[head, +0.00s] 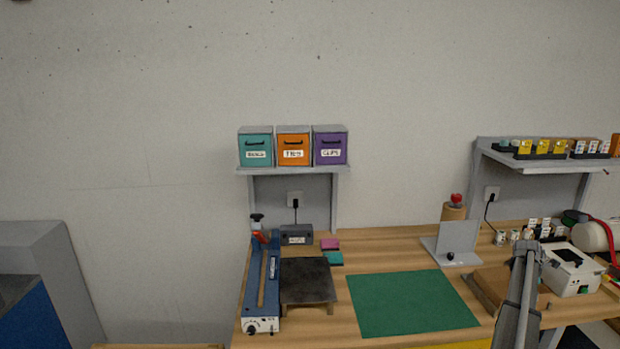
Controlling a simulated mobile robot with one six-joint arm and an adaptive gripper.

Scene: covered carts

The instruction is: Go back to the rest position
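Part of my grey arm (520,295) rises from the bottom edge at the right, in front of the wooden workbench. My gripper's fingers do not show, so I cannot see whether they hold anything. The arm hides part of a brown flat board (490,288) and some of the bench behind it.
The wooden bench (400,258) carries a green mat (412,302), a blue sealer-like device (262,285), a dark-topped stand (307,280), a grey upright plate (457,242) and a white machine (572,270). Shelves hold coloured boxes (293,148) and small bins (540,149). The green mat is bare.

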